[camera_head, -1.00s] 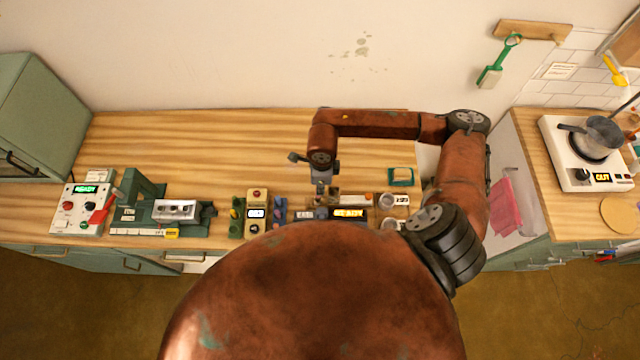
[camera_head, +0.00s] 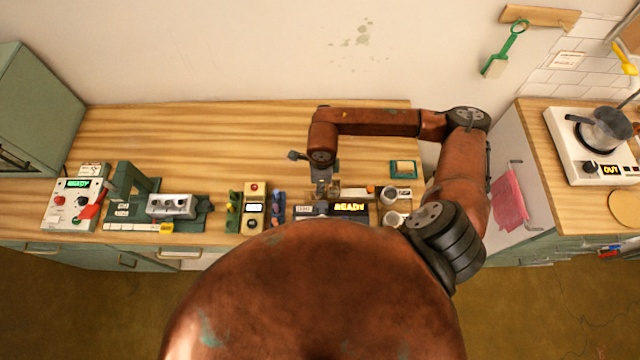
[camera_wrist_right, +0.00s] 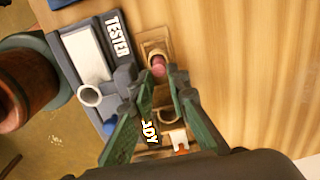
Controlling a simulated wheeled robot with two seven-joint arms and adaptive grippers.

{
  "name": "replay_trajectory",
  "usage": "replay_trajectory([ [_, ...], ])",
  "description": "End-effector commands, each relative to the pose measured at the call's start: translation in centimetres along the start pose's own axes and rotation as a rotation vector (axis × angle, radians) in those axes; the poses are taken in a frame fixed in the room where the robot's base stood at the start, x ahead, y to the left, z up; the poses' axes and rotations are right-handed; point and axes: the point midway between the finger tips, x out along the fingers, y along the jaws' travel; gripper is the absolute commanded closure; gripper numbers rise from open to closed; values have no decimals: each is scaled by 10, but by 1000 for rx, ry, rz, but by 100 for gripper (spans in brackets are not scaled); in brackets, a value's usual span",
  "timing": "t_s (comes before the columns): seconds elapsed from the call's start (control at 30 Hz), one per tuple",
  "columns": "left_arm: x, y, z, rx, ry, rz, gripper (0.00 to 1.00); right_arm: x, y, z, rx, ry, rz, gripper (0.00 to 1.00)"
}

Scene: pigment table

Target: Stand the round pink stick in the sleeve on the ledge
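A round pink stick (camera_wrist_right: 157,66) shows in the right wrist view, at a tan square sleeve (camera_wrist_right: 154,46) beside the tester. I cannot tell how deep it sits in the sleeve. My right gripper (camera_wrist_right: 160,80) has its two green-padded fingers on either side of the stick's near end; whether they touch it is unclear. In the head view my right gripper (camera_head: 322,186) is low over the tan ledge (camera_head: 354,193) behind the tester, and the stick is hidden there. My left gripper is not in view.
The dark tester (camera_wrist_right: 82,60) with a pale ring (camera_wrist_right: 90,95) is close beside the fingers. A control box (camera_head: 254,208), a green-grey press (camera_head: 140,195) and a switch panel (camera_head: 80,200) stand left. A green tray (camera_head: 403,169) lies right. The back table is clear.

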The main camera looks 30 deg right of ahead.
Motion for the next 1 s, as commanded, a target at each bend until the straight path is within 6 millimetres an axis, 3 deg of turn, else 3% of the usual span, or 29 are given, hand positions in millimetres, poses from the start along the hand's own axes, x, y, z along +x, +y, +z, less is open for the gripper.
replay_trajectory([
  [0.2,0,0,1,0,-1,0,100,0,0,0,0,0,0,68],
  [0.57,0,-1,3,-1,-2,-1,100,-5,0,0,0,0,-1,68],
  [0.77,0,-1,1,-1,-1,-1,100,-36,-1,0,-1,-1,-4,68],
  [1.0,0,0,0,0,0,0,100,-86,-1,0,0,-1,-4,68],
])
